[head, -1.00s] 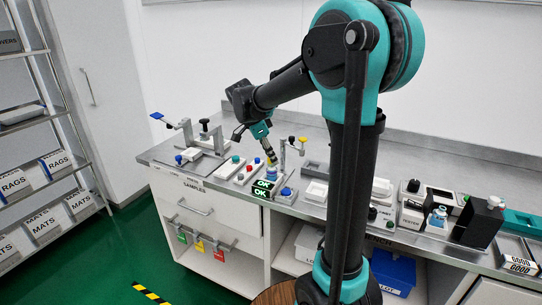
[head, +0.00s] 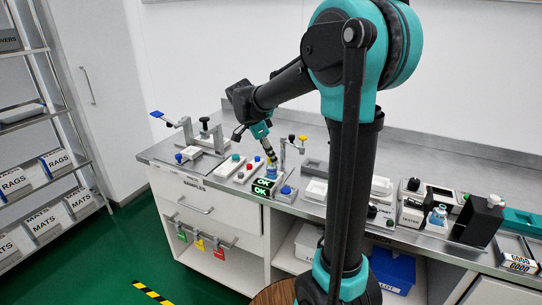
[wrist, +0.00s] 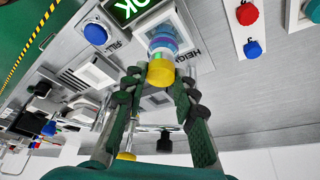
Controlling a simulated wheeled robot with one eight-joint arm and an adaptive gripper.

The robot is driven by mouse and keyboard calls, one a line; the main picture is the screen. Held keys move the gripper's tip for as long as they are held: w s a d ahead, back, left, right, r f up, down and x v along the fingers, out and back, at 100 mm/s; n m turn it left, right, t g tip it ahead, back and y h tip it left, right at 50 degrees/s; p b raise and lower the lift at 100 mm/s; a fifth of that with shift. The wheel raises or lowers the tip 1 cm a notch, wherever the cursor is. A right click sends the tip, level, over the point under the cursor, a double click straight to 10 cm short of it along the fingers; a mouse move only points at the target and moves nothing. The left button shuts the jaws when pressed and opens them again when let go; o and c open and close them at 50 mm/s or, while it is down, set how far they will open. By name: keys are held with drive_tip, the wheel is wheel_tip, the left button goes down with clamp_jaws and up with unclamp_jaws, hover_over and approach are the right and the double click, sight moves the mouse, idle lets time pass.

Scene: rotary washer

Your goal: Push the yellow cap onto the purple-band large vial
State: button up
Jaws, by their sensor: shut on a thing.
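The yellow cap (wrist: 160,73) is between the fingertips of my gripper (wrist: 159,79) in the wrist view. My gripper is shut on it. The large vial (wrist: 163,41), with blue and purplish bands, stands in line with the cap, in a light square holder. The cap overlaps the vial's top in this view; I cannot tell whether it is fully seated. In the head view my gripper (head: 270,155) points down at the vial (head: 272,172) from above. The cap is too small there to make out clearly.
A display reading OK (head: 262,187) and a blue button (head: 286,190) sit in front of the holder. Button panels (head: 240,168) lie to the left. A post with a yellow knob (head: 303,139) stands close on the right. White trays (head: 316,189) lie farther right.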

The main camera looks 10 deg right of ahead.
drive_tip(key=o, duration=0.9)
